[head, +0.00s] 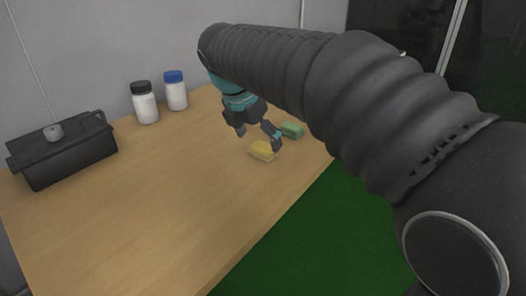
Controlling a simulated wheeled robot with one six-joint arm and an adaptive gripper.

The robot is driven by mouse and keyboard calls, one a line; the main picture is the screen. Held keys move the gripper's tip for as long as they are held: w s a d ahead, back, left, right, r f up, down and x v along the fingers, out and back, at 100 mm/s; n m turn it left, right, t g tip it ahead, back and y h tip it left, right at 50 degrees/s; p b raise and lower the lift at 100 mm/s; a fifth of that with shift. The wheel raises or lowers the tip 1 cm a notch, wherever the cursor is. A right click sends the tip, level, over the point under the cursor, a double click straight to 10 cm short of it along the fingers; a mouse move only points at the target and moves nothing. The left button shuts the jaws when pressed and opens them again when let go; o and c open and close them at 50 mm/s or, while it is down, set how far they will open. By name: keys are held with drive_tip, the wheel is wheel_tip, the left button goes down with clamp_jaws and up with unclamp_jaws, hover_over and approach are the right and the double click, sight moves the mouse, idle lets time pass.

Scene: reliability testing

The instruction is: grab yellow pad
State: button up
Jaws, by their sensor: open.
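The yellow pad (262,150) lies on the wooden table, toward its right edge. My gripper (258,140) is open and empty. Its fingers point down, one to the left of the pad and one close to the pad's upper right in the picture. The gripper seems to be above the table, but the exact height over the pad cannot be told. A green pad (292,130) lies just beyond the yellow one, to the right of the gripper and close to my arm.
The wooden table (150,205) is bare in front and at the left middle. A black box (70,155) with a small roll on top stands at the left. A black-capped bottle (146,107) and a blue-capped bottle (176,95) stand at the back near the wall.

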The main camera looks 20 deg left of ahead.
sight(263, 146)
drive_tip(key=shift+x, duration=1.5)
drive_tip(key=shift+w+d+r, duration=0.1)
drive_tip(key=c, duration=1.1)
drive_tip(key=shift+c, duration=0.2)
